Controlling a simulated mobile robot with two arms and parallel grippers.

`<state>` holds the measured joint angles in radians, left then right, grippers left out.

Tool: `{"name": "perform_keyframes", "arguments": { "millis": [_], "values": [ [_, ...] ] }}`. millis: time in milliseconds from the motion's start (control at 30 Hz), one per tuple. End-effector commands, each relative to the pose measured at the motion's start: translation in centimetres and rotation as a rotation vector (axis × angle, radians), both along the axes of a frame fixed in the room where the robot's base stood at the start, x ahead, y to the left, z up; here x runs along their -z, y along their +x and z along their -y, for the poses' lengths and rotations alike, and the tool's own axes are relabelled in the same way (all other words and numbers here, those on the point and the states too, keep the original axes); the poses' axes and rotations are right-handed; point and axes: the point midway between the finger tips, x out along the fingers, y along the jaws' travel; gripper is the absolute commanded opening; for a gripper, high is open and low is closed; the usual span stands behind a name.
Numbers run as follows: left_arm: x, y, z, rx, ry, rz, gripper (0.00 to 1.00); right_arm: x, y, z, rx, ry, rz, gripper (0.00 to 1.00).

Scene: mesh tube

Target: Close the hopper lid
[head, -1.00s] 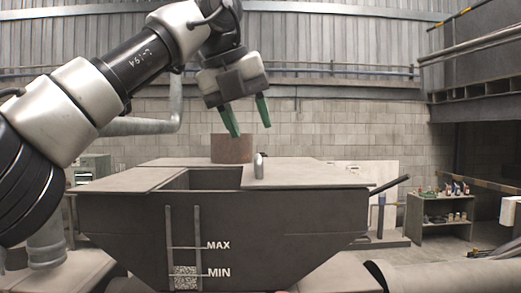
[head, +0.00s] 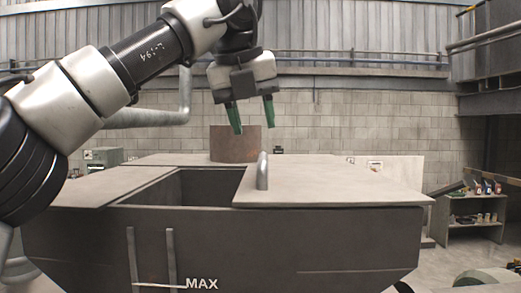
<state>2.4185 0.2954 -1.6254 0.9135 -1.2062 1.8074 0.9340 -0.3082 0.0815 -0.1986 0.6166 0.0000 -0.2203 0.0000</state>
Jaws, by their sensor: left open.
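The dark hopper (head: 240,240) fills the lower middle of the head view. Its flat grey lid (head: 335,183) covers the right part of the top and carries an upright metal handle (head: 262,171) at its left edge. To the left of the handle, a rectangular opening (head: 195,187) shows the dark inside of the hopper. My left gripper (head: 252,118) is open and empty, its green fingers pointing down above and behind the handle, apart from it. My right gripper is not in view.
A rusty cylinder (head: 235,143) stands at the back of the hopper top. A fixed top panel (head: 100,187) lies left of the opening. A shelf with small bottles (head: 475,215) stands at the far right. A grey pipe (head: 150,117) runs behind my left arm.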

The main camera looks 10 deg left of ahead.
Motion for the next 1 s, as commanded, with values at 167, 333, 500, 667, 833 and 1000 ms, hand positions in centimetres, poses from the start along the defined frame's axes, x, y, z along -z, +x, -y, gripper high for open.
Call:
{"name": "perform_keyframes", "arguments": {
  "millis": [167,333,500,667,833,1000],
  "values": [
    [3.1,1.4,0.3,0.001,0.002,-0.005,0.44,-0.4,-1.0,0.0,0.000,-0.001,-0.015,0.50],
    [4.7,2.2,0.5,0.000,0.000,-0.002,0.44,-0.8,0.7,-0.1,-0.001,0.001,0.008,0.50],
    [5.3,2.5,0.6,0.000,0.000,-0.001,0.44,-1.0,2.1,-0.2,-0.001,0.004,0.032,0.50],
    [5.3,2.5,0.6,0.000,0.000,-0.001,0.44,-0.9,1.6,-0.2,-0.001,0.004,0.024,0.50],
    [5.3,2.5,0.6,0.000,0.000,-0.001,0.26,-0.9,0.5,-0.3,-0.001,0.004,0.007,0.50],
    [5.3,2.5,0.6,0.000,0.000,-0.001,0.00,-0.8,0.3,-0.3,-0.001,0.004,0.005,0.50]
  ]
}}
